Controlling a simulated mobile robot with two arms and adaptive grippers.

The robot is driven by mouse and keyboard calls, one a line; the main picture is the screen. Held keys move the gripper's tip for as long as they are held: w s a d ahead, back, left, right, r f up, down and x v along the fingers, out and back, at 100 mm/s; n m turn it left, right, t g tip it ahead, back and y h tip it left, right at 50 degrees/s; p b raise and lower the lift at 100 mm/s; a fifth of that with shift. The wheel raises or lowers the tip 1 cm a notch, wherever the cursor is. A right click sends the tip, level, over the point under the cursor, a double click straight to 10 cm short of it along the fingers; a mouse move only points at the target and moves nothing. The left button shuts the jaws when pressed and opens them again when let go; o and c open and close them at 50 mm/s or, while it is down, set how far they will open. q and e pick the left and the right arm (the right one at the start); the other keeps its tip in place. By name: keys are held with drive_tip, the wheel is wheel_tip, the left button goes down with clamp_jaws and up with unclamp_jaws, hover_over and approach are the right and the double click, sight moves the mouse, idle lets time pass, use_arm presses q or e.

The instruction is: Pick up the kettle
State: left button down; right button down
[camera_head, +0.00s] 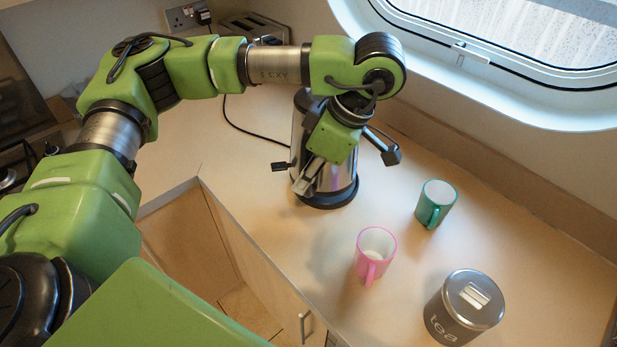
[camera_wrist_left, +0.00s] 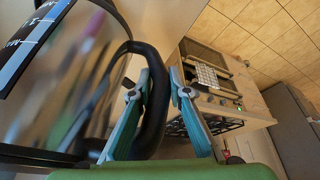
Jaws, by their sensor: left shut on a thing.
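The kettle (camera_head: 342,180) is a shiny metal jug with a black bottom ring. It stands upright on the worktop near the back wall, partly hidden behind my left arm. My left gripper (camera_head: 307,180) reaches down in front of it. In the left wrist view, the kettle's metal body (camera_wrist_left: 75,75) fills the left side, with water-level markings at the top left. Its black curved handle (camera_wrist_left: 152,105) passes between the fingers of my left gripper (camera_wrist_left: 160,84), which is shut on it. My right gripper is in neither view.
A pink mug (camera_head: 375,255), a green mug (camera_head: 435,204) and a grey tea canister (camera_head: 465,307) stand to the right on the worktop (camera_head: 300,245). A toaster (camera_head: 255,29) is behind my arm. A black cord (camera_head: 243,128) runs towards the kettle.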

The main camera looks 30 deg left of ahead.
use_arm(q)
drive_tip(key=s+d+r+b, duration=0.2)
drive_tip(key=s+r, duration=0.2)
drive_tip(key=s, duration=0.4)
drive_tip(key=shift+d, duration=0.2)
drive_tip(key=shift+s, duration=0.1)
idle(0.3)
drive_tip(key=w+d+r+m+t+h, duration=0.1)
drive_tip(key=w+m+t+h, duration=0.2)
drive_tip(key=m, duration=1.3)
drive_tip(key=shift+w+d+r+m+t, duration=0.35)
drive_tip(key=shift+w+t, duration=0.75)
drive_tip(key=shift+w, duration=0.85)
